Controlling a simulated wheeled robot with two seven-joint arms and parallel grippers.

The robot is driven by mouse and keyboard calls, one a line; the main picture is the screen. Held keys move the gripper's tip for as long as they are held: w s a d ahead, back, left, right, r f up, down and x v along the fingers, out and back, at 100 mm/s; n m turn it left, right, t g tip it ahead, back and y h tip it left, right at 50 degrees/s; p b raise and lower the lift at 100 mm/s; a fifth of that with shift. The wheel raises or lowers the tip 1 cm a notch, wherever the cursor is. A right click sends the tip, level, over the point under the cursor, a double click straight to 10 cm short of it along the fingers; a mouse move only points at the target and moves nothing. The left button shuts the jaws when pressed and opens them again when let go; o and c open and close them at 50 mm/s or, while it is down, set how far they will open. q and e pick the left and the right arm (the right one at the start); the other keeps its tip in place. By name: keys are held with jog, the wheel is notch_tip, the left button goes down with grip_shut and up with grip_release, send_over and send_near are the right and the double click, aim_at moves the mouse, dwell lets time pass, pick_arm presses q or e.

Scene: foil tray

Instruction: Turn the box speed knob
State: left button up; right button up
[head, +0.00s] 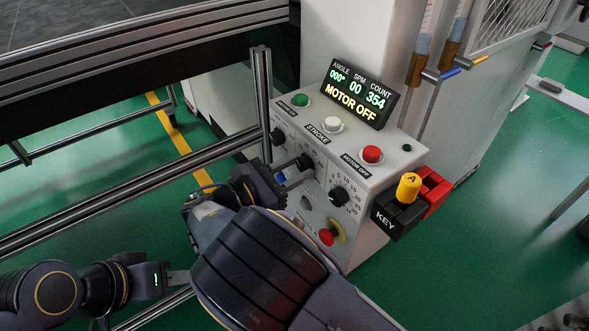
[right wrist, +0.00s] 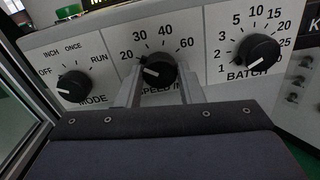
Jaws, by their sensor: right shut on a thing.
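The speed knob (right wrist: 160,67) is a black dial in the middle of the control box's front panel, between the mode and batch knobs. It also shows in the head view (head: 305,161). Its white pointer mark faces left, near the low end by 20. My right gripper (right wrist: 160,92) is shut on the speed knob, one finger on each side; in the head view the gripper (head: 291,178) reaches the panel from the lower left. The control box (head: 400,158) display reads MOTOR OFF and SPM 00. My left gripper (head: 180,278) is low at left, its tips hidden behind my right arm.
The mode knob (right wrist: 73,86) and batch knob (right wrist: 259,52) flank the speed knob closely. A red stop button (head: 327,237) is below, and a key block (head: 397,212) with a yellow knob juts out right. Metal rails (head: 130,190) run at left.

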jog(key=m+b, duration=0.1)
jog(key=m, duration=0.2)
jog(key=shift+f, duration=0.15)
jog(key=m+b, duration=0.1)
jog(key=m, duration=0.2)
jog(key=shift+b, duration=0.35)
jog(key=m+b, duration=0.2)
jog(key=m, duration=0.1)
jog(key=shift+f+m, duration=0.1)
jog(key=shift+m, duration=0.3)
jog(key=m+b, duration=0.2)
jog(key=shift+m, duration=0.3)
jog(key=m+b, duration=0.6)
jog(key=shift+f, duration=0.1)
jog(key=shift+r+m+b, duration=0.15)
jog(key=shift+m+b, duration=0.75)
jog(key=shift+m, duration=0.15)
jog(key=shift+r+m+b, duration=0.1)
jog(key=shift+m+b, duration=0.8)
jog(key=shift+m, duration=0.15)
jog(key=o, duration=1)
